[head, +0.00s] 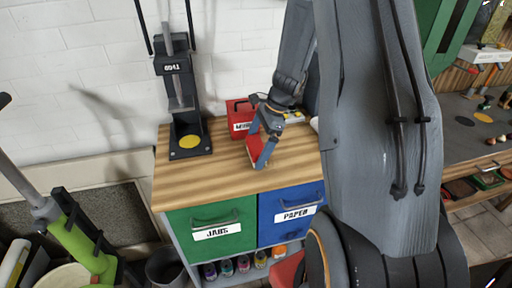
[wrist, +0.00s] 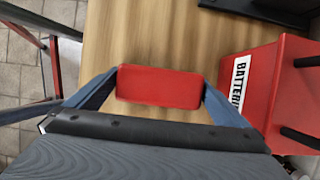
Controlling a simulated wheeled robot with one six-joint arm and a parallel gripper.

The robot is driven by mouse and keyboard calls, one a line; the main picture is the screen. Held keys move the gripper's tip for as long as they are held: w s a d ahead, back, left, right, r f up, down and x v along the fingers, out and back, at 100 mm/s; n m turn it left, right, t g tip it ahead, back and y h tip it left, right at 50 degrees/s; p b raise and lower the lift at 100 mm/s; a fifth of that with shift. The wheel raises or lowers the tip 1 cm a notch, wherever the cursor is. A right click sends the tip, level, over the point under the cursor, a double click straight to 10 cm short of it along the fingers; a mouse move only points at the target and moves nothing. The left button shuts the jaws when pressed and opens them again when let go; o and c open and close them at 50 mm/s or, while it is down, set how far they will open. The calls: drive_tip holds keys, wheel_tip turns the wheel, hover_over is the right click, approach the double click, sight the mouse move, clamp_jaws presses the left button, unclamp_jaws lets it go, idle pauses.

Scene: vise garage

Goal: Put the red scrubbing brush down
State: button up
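The red scrubbing brush (wrist: 158,88) is a red block between the two blue fingers of my gripper (wrist: 160,80) in the wrist view. The fingers meet its two ends, so my gripper is shut on it. In the head view my gripper (head: 260,156) points down over the wooden worktop (head: 225,182), with the red brush (head: 253,149) partly hidden by a finger. The brush is at or just above the wood; I cannot tell whether it touches. Its underside is hidden.
A red box (head: 239,113) stands behind my gripper; its label partly shows in the wrist view (wrist: 262,80). A black press (head: 188,110) stands at the worktop's left. Green (head: 212,232) and blue (head: 291,214) drawers are below. The worktop's front and middle are clear.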

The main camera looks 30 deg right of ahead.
drive_tip(key=shift+r, duration=0.1)
drive_tip(key=w+b+v, duration=0.1)
drive_tip(key=b+v, duration=0.2)
drive_tip(key=v, duration=0.8)
drive_tip(key=s+a+f+n+h, duration=0.3)
drive_tip(key=s+a+n, duration=1.2)
drive_tip(key=n, duration=0.5)
drive_tip(key=shift+s+t+h, duration=0.3)
drive_tip(key=shift+s+h, duration=0.35)
drive_tip(key=shift+h, duration=0.15)
